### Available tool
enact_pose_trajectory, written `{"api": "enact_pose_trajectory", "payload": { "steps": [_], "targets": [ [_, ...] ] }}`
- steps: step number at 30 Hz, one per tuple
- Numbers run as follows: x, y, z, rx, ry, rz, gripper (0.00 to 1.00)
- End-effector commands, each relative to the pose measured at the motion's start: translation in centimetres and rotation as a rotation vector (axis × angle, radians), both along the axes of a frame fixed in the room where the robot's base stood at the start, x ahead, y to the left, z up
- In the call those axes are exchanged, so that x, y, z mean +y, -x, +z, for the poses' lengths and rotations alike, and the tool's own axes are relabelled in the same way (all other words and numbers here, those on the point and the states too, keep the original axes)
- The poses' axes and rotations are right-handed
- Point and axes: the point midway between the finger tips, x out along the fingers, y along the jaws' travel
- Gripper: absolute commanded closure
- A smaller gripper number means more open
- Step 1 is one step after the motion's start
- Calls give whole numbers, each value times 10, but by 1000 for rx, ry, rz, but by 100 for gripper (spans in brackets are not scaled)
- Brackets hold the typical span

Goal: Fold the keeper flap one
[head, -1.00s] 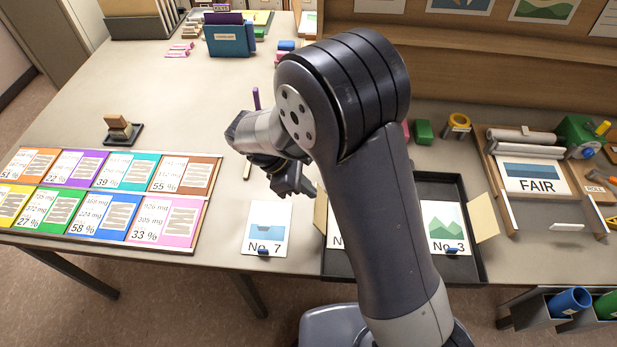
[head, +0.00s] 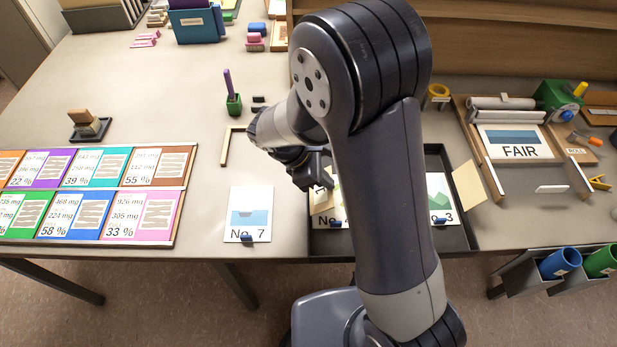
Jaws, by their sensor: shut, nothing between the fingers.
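Keeper flap one, a small tan flap (head: 322,203), is at the left side of the black tray (head: 470,238). It leans inward over the left part of a picture card (head: 333,219) whose label is partly hidden. My gripper (head: 312,182) is shut and empty, at the upper left of this flap. It looks close to or touching the flap; I cannot tell which. My arm hides the middle of the tray. The other tan flap (head: 468,187) sticks outward at the tray's right side, beside the No. 3 card (head: 440,200).
A board of coloured cards (head: 180,215) lies further left. A green pot with a purple stick (head: 234,104) and a stamp (head: 85,122) stand behind. A FAIR print frame (head: 478,150) is at the right.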

Motion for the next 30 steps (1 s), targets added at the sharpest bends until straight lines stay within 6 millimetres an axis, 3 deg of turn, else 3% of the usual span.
{"api": "enact_pose_trajectory", "payload": {
  "steps": [9,15,30],
  "targets": [
    [-34,1,-30,-2,0,-1,100],
    [-41,1,-48,-3,1,1,100],
    [-44,1,-54,-3,1,2,100]
  ]
}}
